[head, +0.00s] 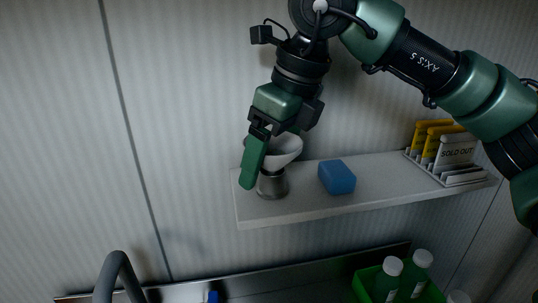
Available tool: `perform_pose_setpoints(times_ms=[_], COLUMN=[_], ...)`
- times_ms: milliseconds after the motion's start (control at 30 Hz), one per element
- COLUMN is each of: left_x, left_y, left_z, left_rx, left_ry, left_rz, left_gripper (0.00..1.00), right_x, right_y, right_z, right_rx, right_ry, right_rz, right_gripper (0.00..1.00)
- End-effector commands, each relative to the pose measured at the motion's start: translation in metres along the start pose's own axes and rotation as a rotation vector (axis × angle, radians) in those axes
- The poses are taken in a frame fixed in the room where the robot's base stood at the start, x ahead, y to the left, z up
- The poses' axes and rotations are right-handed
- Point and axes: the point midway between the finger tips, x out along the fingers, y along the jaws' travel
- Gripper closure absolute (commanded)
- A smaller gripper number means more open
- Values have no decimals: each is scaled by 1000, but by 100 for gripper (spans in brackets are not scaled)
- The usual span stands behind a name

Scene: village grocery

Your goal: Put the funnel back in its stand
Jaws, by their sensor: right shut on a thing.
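The funnel (286,150) is pale, with its wide mouth up, at the left part of the wall shelf. My right gripper (256,160) comes down from above and is shut on the funnel at its left side; the green finger covers part of it. The stand (272,186) is a small grey, flared piece on the shelf, directly below the funnel. The funnel's lower end meets the top of the stand in the picture; whether it is seated in it I cannot tell. My left gripper is not in view.
The white shelf (300,208) also bears a blue block (337,178) close right of the stand and a rack (464,181) with yellow and "SOLD OUT" cards at its right. Below are a green crate (365,284) with bottles and a grey curved tap (117,262).

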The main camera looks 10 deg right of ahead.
Motion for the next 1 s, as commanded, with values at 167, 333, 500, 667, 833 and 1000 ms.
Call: perform_pose_setpoints(times_ms=[167, 333, 500, 667, 833, 1000], left_x=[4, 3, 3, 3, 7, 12], left_y=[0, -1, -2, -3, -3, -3], left_z=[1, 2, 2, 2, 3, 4], left_rx=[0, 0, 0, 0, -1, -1], left_ry=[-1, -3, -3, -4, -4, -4], left_rz=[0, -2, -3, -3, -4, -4], left_gripper=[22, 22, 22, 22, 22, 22], right_x=[4, 4, 4, 3, -9, -39], right_y=[0, 0, 0, 0, 0, 0], right_z=[-1, -1, -1, -1, -1, 0], right_rx=[0, 0, 0, 0, 1, 0], right_ry=[0, 0, 0, 0, -3, -4], right_rz=[0, 0, 0, 0, -2, -1], right_gripper=[57, 57, 0, 0, 0, 0])
